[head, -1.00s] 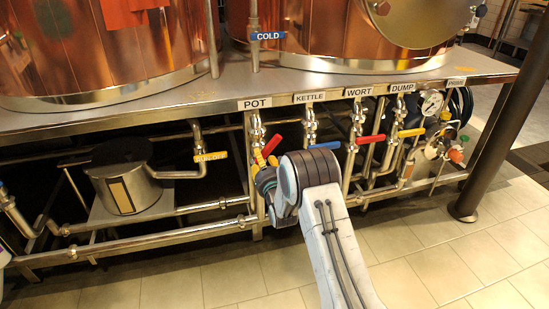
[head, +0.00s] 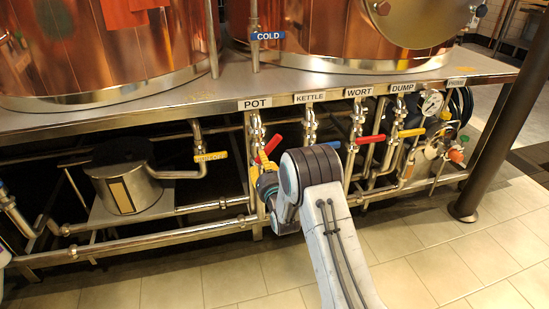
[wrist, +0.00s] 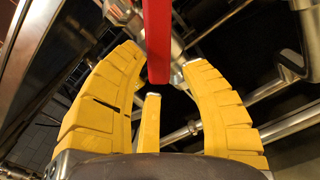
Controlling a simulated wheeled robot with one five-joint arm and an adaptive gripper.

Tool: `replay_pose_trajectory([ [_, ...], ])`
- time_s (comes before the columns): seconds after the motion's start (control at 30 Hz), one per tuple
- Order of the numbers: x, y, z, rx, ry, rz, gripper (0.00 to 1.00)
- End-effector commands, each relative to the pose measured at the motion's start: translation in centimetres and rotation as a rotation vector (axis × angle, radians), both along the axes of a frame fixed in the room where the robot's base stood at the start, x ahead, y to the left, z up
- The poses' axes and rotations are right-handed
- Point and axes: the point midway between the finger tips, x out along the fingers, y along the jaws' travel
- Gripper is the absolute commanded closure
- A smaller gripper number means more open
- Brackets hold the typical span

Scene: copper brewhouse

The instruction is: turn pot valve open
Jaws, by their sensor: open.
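The pot valve, with a red lever handle (head: 272,144), sits on the pipe under the POT label (head: 255,104). The handle slants down and to the left in the head view. My gripper (head: 266,166), with yellow fingers, is at the lower end of this handle, partly hidden by my own wrist. In the wrist view the red handle (wrist: 157,40) reaches down from the top between the two spread yellow fingers of my gripper (wrist: 165,58). A third, shorter finger lies below its end. The fingers are open, and I see no clear contact with the handle.
To the right are the blue kettle handle (head: 325,145), the red wort handle (head: 370,140) and the yellow dump handle (head: 411,133). A yellow handle (head: 210,156) and a steel pump (head: 125,185) are to the left. Pipes run close around; the tiled floor (head: 430,265) in front is clear.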

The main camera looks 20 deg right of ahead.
Motion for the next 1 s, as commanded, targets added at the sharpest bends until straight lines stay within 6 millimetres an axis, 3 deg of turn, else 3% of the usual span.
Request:
replay_pose_trajectory([
  [0.23,0.0,0.13,0.12,0.258,0.001,0.003,0.6],
  [1.0,0.49,-0.09,0.33,0.265,0.0,-0.001,0.6],
])
